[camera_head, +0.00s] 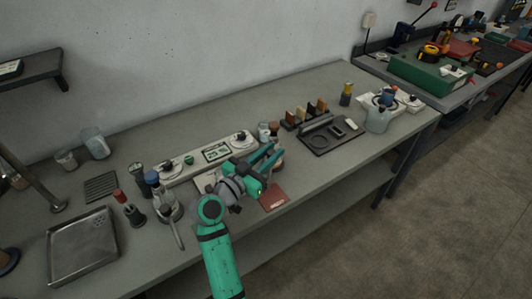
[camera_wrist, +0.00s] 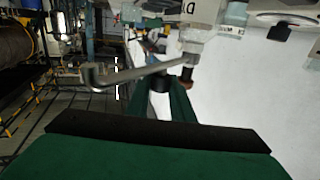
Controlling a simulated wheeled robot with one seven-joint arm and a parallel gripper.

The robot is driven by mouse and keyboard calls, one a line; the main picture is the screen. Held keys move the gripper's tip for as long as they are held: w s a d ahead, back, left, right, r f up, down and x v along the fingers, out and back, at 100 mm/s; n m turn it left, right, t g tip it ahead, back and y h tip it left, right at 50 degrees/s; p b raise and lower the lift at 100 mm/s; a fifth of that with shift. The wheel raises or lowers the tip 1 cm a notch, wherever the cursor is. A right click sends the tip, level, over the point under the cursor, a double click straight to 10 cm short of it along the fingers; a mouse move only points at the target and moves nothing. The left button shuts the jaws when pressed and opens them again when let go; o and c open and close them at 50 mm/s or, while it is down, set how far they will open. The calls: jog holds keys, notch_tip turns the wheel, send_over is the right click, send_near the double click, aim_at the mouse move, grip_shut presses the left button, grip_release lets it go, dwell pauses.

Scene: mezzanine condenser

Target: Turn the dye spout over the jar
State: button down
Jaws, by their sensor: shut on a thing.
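My gripper (camera_head: 272,156) reaches over the middle of the bench, its teal fingers close together at the back of a reddish-brown mat. In the wrist view a grey bent metal tube, which looks like the dye spout (camera_wrist: 135,70), crosses in front of the green fingers and runs to a pale fitting. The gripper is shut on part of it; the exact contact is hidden. A brown round thing (camera_head: 279,163), perhaps the jar, shows partly behind the fingers. I cannot tell whether the spout's end is over it.
A long pale panel with dials (camera_head: 206,158) lies behind my arm. A metal tray (camera_head: 84,250) and a flask-like vessel (camera_head: 167,208) stand to the left. A dark tray (camera_head: 328,138) and a grey pitcher (camera_head: 377,121) stand to the right. Small bottles (camera_head: 264,132) stand close behind the gripper.

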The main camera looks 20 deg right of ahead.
jog(key=shift+w+a+m+g+h, duration=0.3)
jog(key=shift+a+m+g+h, duration=0.5)
jog(key=shift+g, duration=0.4)
jog(key=shift+d, duration=0.1)
jog(key=c, duration=1.5)
grip_release()
jog(key=shift+c, duration=0.2)
